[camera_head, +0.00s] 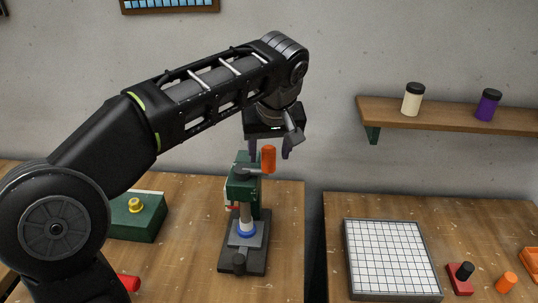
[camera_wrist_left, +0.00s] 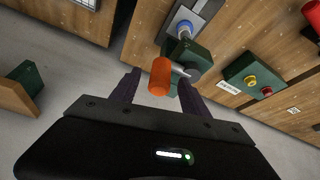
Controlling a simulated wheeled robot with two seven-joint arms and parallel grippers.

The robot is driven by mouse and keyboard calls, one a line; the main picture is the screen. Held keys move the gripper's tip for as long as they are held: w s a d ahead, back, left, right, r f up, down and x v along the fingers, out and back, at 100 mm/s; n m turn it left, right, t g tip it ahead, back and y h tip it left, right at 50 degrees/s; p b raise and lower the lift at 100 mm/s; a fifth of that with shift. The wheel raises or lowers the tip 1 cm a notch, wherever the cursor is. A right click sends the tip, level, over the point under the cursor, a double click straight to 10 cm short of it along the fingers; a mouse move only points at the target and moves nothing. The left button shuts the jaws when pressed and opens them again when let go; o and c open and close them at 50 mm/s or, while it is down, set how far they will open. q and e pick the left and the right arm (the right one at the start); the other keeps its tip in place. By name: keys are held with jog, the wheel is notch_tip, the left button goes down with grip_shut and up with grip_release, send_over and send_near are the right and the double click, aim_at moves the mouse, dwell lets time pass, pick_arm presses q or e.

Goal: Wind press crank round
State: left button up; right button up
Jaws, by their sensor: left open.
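The green press (camera_head: 243,190) stands on its dark base (camera_head: 231,262) on the left wooden table. Its crank has an upright orange handle (camera_head: 268,159) on a grey arm. The handle also shows in the left wrist view (camera_wrist_left: 160,76), with the press (camera_wrist_left: 196,62) behind it. My left gripper (camera_head: 270,152) is open above the press, fingers pointing down. In the left wrist view the handle appears between the two spread fingers (camera_wrist_left: 158,88), nearer the left one; I cannot tell whether either touches it. My right gripper is not in view.
A green control box (camera_head: 148,224) with a yellow button stands left of the press, and a red cylinder (camera_head: 129,282) lies in front. A shelf (camera_head: 450,115) holds two jars.

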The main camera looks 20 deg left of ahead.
pick_arm(q)
jog(key=p+v, duration=0.4)
jog(key=v, duration=0.2)
jog(key=shift+r+p, duration=0.1)
jog(key=shift+p, duration=0.3)
